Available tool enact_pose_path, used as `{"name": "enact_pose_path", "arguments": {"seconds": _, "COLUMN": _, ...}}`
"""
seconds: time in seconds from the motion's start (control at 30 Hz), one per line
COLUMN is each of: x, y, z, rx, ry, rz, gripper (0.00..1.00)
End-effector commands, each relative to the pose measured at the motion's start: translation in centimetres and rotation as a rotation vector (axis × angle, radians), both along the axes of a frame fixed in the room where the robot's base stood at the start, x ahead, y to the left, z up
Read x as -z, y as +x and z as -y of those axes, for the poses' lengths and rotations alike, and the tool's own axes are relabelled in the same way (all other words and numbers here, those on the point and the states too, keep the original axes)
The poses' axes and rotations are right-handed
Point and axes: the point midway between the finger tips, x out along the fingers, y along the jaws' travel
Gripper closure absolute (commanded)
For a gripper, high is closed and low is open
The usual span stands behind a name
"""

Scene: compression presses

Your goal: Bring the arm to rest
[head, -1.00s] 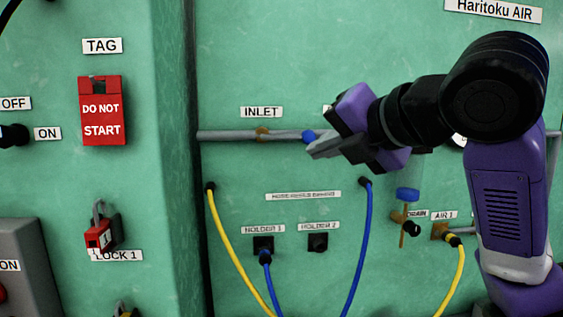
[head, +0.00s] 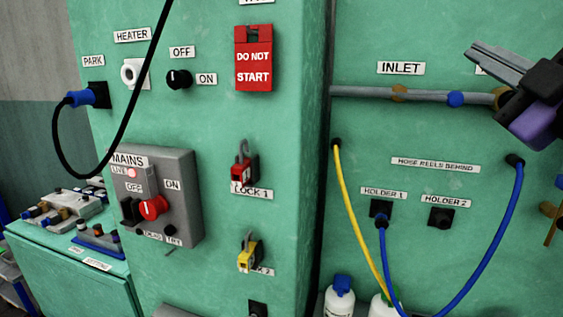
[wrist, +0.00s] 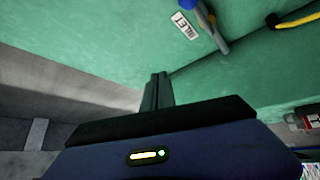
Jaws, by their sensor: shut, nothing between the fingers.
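My gripper (head: 487,62) is at the right edge of the head view, in front of the green panel and up and right of the blue knob on the inlet pipe. Its fingers are together, point up and left, and hold nothing. Most of my arm is outside the head view. In the wrist view the closed fingers (wrist: 157,92) stick up past the dark gripper body. The inlet pipe (head: 425,95) runs behind and below the fingers; I see no contact with it.
A red "DO NOT START" tag (head: 254,62), a red padlock (head: 245,165) and a yellow padlock (head: 249,252) hang on the left panel. The mains box (head: 180,200) stands out from it. A yellow hose (head: 352,215) and a blue hose (head: 505,225) hang below the pipe.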

Motion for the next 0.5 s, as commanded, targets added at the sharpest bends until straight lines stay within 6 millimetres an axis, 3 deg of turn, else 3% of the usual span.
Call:
{"name": "enact_pose_path", "arguments": {"seconds": 0.2, "x": 5.4, "y": -0.7, "z": 1.8, "rx": -0.071, "ry": 0.362, "rz": 0.061, "gripper": 1.00}}
{"name": "enact_pose_path", "arguments": {"seconds": 0.5, "x": 14.7, "y": -3.3, "z": 3.0, "rx": -0.113, "ry": 0.728, "rz": 0.103, "gripper": 1.00}}
